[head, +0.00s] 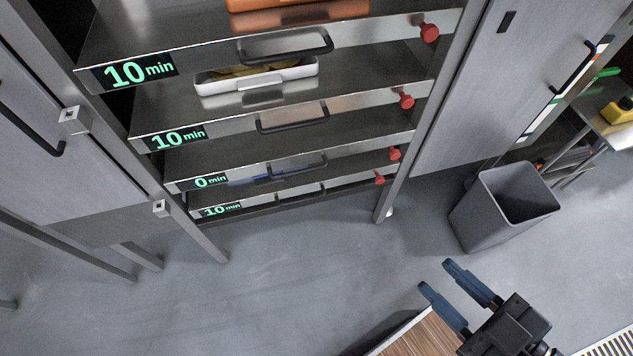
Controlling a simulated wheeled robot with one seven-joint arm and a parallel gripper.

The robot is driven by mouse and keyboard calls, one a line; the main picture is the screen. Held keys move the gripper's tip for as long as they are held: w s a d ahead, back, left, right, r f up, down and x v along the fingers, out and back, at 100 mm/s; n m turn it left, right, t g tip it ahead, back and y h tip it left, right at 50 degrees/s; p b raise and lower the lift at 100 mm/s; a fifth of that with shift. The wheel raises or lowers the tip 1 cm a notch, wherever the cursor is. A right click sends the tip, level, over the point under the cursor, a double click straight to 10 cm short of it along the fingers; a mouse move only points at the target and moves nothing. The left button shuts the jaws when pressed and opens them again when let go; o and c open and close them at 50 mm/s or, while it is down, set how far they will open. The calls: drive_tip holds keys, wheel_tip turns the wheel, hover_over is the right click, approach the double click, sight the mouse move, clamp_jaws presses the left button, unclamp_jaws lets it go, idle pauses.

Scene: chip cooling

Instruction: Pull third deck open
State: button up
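A metal rack holds a stack of sliding decks, each with a black bar handle, a red knob on the right and a green time label on the left. From the top in view, the first deck (200,57) reads 10 min, the second deck (225,127) 10 min, the third deck (240,174) 0 min and the lowest deck (270,200) 10 min. The third deck's handle (297,169) is in view. My gripper (434,275) is at the lower right, apart from the rack, with its two blue fingers spread and nothing between them.
A grey bin (503,205) stands on the floor right of the rack. A wood-topped surface (425,338) lies beside my gripper at the bottom. Grey cabinet doors flank the rack. The floor (300,270) before the rack is clear.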

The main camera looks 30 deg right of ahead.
drive_tip(key=w+d+f+n+p, duration=0.1)
drive_tip(key=w+f+n, duration=0.7)
drive_tip(key=w+f, duration=0.35)
drive_tip(key=w+f+n+p, duration=0.1)
drive_tip(key=w+f+n, duration=0.2)
drive_tip(key=w, duration=0.9)
drive_tip(key=w+f+n+t+y+p, duration=0.1)
drive_tip(key=w+f+n, duration=0.3)
drive_tip(key=w, duration=0.9)
drive_tip(key=shift+a+f+n, duration=0.3)
drive_tip(key=shift+a+f, duration=0.1)
drive_tip(key=shift+f, duration=0.65)
clamp_jaws()
